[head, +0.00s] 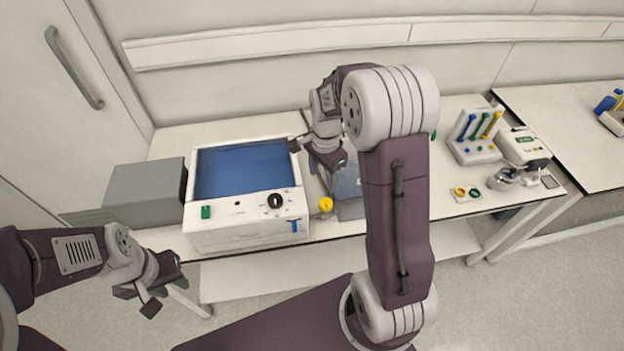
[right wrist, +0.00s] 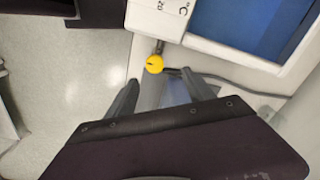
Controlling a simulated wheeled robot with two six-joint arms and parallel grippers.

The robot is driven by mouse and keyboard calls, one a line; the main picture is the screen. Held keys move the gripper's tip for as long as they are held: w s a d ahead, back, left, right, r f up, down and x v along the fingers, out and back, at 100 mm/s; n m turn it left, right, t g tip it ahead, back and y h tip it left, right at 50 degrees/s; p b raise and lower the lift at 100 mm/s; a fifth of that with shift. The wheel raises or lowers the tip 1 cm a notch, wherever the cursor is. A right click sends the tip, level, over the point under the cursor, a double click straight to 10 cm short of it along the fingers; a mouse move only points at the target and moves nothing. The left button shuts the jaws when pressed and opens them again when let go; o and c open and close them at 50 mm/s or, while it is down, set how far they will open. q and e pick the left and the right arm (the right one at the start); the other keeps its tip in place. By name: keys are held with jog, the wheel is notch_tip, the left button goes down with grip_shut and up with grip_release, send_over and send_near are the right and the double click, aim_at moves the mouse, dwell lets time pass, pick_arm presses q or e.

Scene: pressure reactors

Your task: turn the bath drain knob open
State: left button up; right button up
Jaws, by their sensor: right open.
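The bath (head: 245,232) is a white box with blue liquid in its open top, standing on the left part of the bench. A yellow knob (head: 326,204) sits low at its right side. In the right wrist view the yellow knob (right wrist: 155,64) is on a short metal stem from the bath's wall. My right gripper (head: 318,165) is open and empty beside the bath. In the right wrist view its fingers (right wrist: 162,93) are apart, with the knob just beyond their tips, between them and not touched. My left gripper (head: 166,296) hangs empty at the lower left, its fingers apart.
A grey box (head: 145,196) stands left of the bath. A dark cable (right wrist: 235,86) runs beside the bath near the knob. A rack with coloured tools (head: 474,138) and small devices stand at the bench's right. My right arm hides the bench's middle.

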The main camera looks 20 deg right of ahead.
aim_at(326, 202)
jog(key=f, duration=0.1)
jog(key=d+f, duration=0.1)
jog(key=shift+w+f+g, duration=0.2)
jog(key=shift+f+g, duration=0.1)
jog(key=shift+s+f, duration=0.2)
jog(key=shift+s, duration=0.3)
jog(key=shift+s+f, duration=0.15)
jog(key=shift+s, duration=0.35)
jog(key=f, duration=0.4)
jog(key=w+f, duration=0.1)
jog(key=f, duration=0.2)
pick_arm(q)
jog(key=shift+s+f, duration=0.2)
jog(key=shift+f, duration=0.25)
pick_arm(e)
jog(key=shift+s+f, duration=0.2)
jog(key=shift+f, duration=0.15)
jog(key=shift+w, duration=0.1)
jog(key=shift+c, duration=1.2)
grip_shut()
pick_arm(q)
jog(key=shift+w, duration=0.1)
